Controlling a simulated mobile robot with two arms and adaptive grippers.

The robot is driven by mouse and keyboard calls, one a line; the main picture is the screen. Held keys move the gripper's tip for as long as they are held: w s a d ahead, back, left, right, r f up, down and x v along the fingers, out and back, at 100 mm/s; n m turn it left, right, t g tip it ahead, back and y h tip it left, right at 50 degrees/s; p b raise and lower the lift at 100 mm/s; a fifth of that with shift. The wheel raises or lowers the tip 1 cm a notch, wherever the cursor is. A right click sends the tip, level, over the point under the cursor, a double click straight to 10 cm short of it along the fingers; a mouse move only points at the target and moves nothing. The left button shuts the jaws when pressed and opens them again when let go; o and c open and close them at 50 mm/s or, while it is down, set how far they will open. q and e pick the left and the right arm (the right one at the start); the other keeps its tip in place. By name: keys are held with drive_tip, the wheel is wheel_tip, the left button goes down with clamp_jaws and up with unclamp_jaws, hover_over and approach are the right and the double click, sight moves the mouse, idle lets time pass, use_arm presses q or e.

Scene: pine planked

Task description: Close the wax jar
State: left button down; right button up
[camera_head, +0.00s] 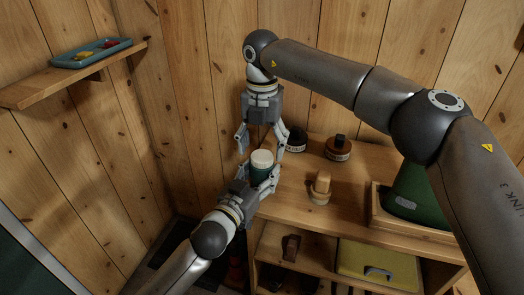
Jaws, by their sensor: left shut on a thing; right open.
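The wax jar (260,174) is dark green with a white lid (262,158) on top, near the left end of the wooden shelf unit. My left gripper (258,179) is shut around the jar's body and holds it roughly upright. I cannot tell whether the lid is fully tightened. My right gripper (263,142) points down just above the lid, with its fingers spread wide to either side. It is open and empty, and it seems apart from the lid.
On the shelf top (300,210) stand a dark round object (297,139), a brown jar (338,148), a wooden brush (320,189) and a green container (412,190). A blue tray (90,54) sits on the wall shelf (40,90).

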wheel_tip(320, 180, up, 2)
drive_tip(key=shift+r, duration=0.15)
drive_tip(key=shift+c, duration=0.2)
drive_tip(key=n, duration=0.2)
drive_tip(key=r+n, duration=0.1)
drive_tip(key=n, duration=0.3)
drive_tip(key=r+n, duration=0.1)
drive_tip(key=n, duration=0.6)
drive_tip(key=shift+r+n, duration=0.4)
drive_tip(key=n, duration=0.3)
drive_tip(key=shift+r+n, duration=0.3)
drive_tip(key=shift+f, duration=4)
